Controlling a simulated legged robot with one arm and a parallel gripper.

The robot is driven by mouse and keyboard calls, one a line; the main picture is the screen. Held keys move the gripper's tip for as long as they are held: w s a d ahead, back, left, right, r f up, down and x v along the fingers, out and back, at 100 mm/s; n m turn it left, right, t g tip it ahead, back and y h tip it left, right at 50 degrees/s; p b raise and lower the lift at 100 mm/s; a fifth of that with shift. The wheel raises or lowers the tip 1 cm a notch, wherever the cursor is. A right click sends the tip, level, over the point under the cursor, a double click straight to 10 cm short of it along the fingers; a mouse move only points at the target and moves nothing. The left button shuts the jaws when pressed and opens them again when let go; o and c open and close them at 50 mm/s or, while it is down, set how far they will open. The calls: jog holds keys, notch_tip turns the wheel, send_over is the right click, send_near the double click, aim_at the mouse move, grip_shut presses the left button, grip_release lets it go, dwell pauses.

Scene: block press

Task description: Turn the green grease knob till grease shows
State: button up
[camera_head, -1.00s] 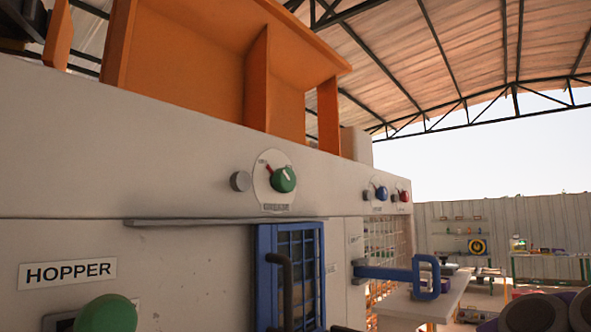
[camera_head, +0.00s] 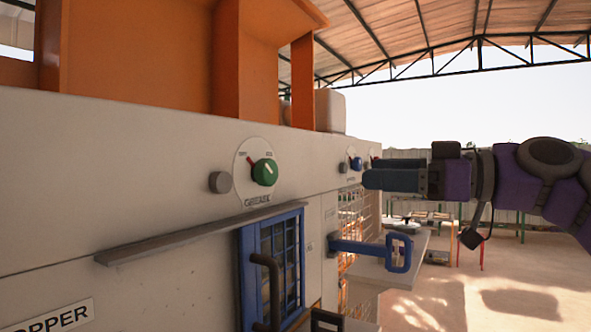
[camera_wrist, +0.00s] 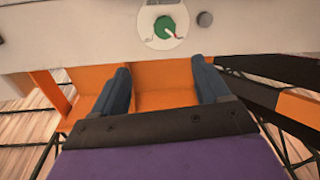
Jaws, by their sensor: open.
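The green grease knob (camera_head: 264,172) sits on a round white dial labelled GREASE, on the machine's pale front panel. Its white pointer mark is tilted up and to the right, and a small red mark lies at the dial's upper left. The knob also shows in the wrist view (camera_wrist: 165,27), ahead of the fingertips. My gripper (camera_head: 365,172) is to the right of the knob in the head view, apart from it. In the wrist view its two blue fingers (camera_wrist: 160,65) are wide apart with nothing between them. No grease is visible.
A grey round button (camera_head: 220,182) is left of the dial. A grey ledge (camera_head: 190,236) and a blue barred door (camera_head: 272,265) are below. A blue handle (camera_head: 398,252) sticks out at right. An orange hopper (camera_head: 140,60) stands above.

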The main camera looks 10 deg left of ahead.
aim_at(272, 175)
jog(key=x, duration=0.5)
jog(key=s+x, duration=0.1)
jog(key=x, duration=0.4)
jog(key=p+x, duration=0.1)
jog(key=x, duration=0.4)
jog(key=shift+s+a+f, duration=0.1)
jog(key=shift+a+f, duration=0.15)
jog(key=shift+a, duration=0.05)
jog(key=shift+w+d+r, duration=0.2)
jog(key=shift+w+d, duration=0.15)
jog(key=shift+w+a+p, duration=0.1)
jog(key=shift+a+p, duration=0.1)
jog(key=shift+p, duration=0.1)
jog(key=a, duration=0.3)
jog(key=shift+a+f, duration=0.2)
jog(key=shift+a, duration=0.15)
jog(key=shift+d, duration=0.1)
jog(key=shift+c, duration=1.3)
jog(key=shift+d+r, duration=0.1)
jog(key=shift+d, duration=0.55)
jog(key=c, duration=0.8)
